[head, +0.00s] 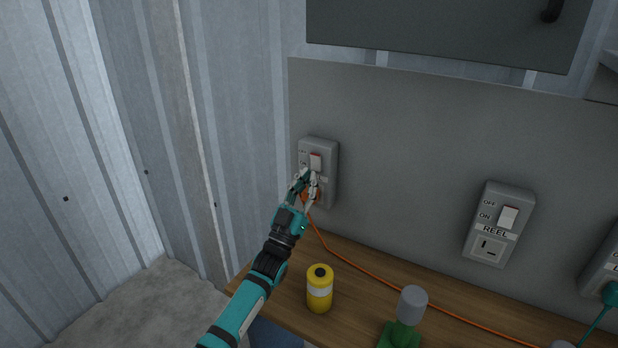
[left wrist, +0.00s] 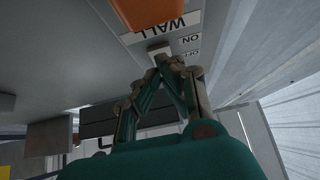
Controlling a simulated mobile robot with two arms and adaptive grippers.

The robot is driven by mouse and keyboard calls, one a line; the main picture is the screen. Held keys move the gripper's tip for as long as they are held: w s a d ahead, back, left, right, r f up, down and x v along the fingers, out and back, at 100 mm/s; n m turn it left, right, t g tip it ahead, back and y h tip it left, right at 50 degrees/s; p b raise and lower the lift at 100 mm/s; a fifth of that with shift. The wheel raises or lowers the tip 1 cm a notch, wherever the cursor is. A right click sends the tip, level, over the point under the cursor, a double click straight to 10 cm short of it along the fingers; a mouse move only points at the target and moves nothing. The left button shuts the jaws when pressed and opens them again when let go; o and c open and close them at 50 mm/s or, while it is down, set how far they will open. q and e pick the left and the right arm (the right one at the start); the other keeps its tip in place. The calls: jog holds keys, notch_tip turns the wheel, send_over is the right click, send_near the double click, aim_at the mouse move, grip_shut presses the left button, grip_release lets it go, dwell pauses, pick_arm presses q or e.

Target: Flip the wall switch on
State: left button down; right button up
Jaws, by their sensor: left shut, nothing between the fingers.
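The wall switch box (head: 332,160) is grey and fixed to the grey panel at the left. Its pale rocker (head: 316,162) shows a red edge at the top. The left wrist view shows the rocker (left wrist: 158,49) beside ON and OFF marks and a WALL label (left wrist: 158,27). My left gripper (head: 305,178) is shut and empty, with its fingertips just below the rocker in the head view. In the left wrist view my left gripper (left wrist: 168,62) has its tips at the rocker; I cannot tell whether they touch. The fingers partly hide the box. My right gripper is not in view.
An orange plug (left wrist: 150,11) sits on the box, its orange cord (head: 360,268) running along the wooden bench (head: 262,290). A REEL switch box (head: 490,250) is at right. A yellow bottle (head: 319,291) stands on the bench. A dark cabinet (head: 440,28) hangs above.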

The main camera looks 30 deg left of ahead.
pick_arm(q)
jog(key=v, duration=0.7)
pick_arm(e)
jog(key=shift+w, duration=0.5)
pick_arm(q)
jog(key=shift+w, duration=0.1)
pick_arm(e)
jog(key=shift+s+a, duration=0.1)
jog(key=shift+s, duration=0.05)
